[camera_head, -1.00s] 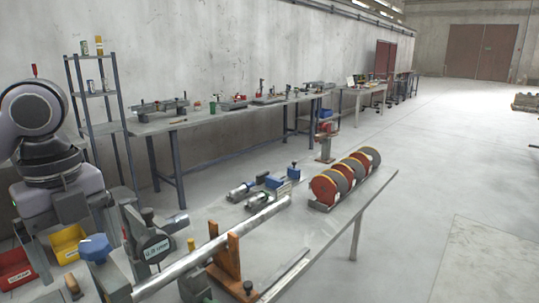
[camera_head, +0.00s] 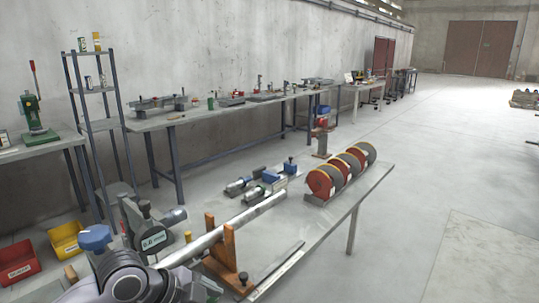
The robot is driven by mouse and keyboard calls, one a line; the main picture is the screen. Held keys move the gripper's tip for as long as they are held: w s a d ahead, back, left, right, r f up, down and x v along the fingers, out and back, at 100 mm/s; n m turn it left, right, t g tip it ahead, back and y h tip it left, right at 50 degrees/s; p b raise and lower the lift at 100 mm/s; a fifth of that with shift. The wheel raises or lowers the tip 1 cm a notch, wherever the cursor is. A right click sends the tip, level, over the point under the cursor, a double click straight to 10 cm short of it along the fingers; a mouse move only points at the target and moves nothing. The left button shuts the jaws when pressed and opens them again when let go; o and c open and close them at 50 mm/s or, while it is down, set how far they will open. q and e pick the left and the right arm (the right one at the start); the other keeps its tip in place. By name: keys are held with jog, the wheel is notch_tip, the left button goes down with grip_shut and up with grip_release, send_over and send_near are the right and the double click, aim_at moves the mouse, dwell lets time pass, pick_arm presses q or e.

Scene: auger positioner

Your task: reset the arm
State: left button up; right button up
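The auger positioner stands at the near left end of the front workbench. Its grey body has a green-lettered label (camera_head: 155,240) and a dark knob on top. A long silver tube (camera_head: 225,230) runs from the body up to the right and rests in a brown wooden cradle (camera_head: 229,255). A rounded grey link of my arm covers the near end of the positioner at the bottom edge. No fingertips of my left gripper can be made out there. My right gripper is not in view.
Red-and-grey discs (camera_head: 340,172) stand in a rack at the workbench's far end. Blue-and-silver tools (camera_head: 262,182) lie behind the tube. A red bin (camera_head: 18,262) and yellow bin (camera_head: 66,240) sit at left.

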pick_arm(q)
jog(key=s+f+n+t, duration=0.4)
jog(key=f+n, duration=0.4)
jog(key=f, duration=0.3)
jog(key=s+a+f+n+t+y, duration=0.2)
jog(key=s+a+f+n+y, duration=0.2)
jog(key=s, duration=0.9)
jog(key=a+f+n, duration=0.3)
jog(key=a+f, duration=0.2)
jog(key=shift+a+f+t, duration=0.15)
jog(key=shift+f+t, duration=0.15)
jog(key=shift+t, duration=0.1)
